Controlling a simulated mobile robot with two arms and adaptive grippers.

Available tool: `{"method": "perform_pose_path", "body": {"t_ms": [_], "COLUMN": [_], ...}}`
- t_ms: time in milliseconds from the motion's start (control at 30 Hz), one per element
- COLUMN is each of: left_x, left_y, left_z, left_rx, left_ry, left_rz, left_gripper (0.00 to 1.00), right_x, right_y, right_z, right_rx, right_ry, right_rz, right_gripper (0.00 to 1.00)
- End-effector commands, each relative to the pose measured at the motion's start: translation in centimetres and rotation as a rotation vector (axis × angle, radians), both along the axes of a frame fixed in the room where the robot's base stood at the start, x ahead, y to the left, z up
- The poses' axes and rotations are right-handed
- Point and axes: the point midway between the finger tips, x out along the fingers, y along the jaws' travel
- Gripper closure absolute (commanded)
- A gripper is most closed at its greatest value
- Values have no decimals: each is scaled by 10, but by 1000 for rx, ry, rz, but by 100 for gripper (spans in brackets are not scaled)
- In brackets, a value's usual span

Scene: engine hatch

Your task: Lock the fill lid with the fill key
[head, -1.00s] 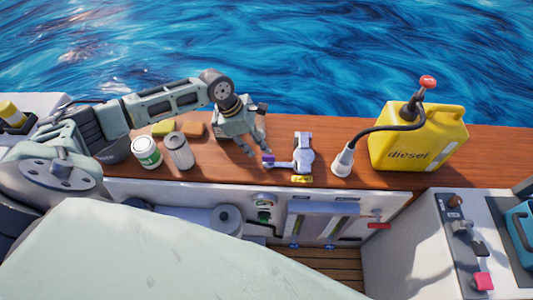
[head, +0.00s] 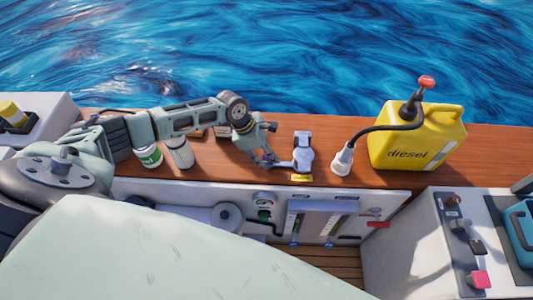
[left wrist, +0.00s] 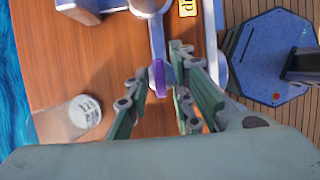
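The fill lid (head: 303,158) is a pale grey fitting on the wooden deck, with a yellow label (head: 302,177) in front of it. The fill key (head: 284,163) is a grey lever reaching left from the fitting. In the left wrist view the key's purple end (left wrist: 158,78) points down between my fingers. My left gripper (head: 272,162) is at the key's left end, and in the left wrist view (left wrist: 160,82) its fingers stand open on both sides of the purple end with gaps. The head view hides the purple end behind the fingers. My right gripper is not in view.
A yellow diesel can (head: 418,138) with a black hose and pale funnel (head: 342,160) stands right of the lid. A green-white can (head: 149,156) and a grey jar (head: 180,152) stand left. A gauge panel (head: 320,220) is below the deck edge.

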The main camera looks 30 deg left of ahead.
Motion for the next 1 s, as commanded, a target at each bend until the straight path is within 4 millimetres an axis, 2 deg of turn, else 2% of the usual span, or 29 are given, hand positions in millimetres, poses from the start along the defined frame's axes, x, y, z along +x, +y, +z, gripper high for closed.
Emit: {"method": "perform_pose_path", "body": {"t_ms": [33, 200, 567, 767, 1000], "left_x": [0, 0, -1, -1, 0], "left_y": [0, 0, 0, -1, -2], "left_z": [0, 0, 1, 4, 4], "left_rx": [0, 0, 0, -2, -7], "left_ry": [0, 0, 3, 4, 7], "left_rz": [0, 0, -9, -65, -220], "left_gripper": [86, 100, 100, 100, 100], "right_x": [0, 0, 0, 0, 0], "right_y": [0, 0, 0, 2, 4], "right_z": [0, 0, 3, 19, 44], "right_rx": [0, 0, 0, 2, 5], "right_ry": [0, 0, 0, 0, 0], "right_rz": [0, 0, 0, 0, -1], "right_gripper": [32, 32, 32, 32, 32]}}
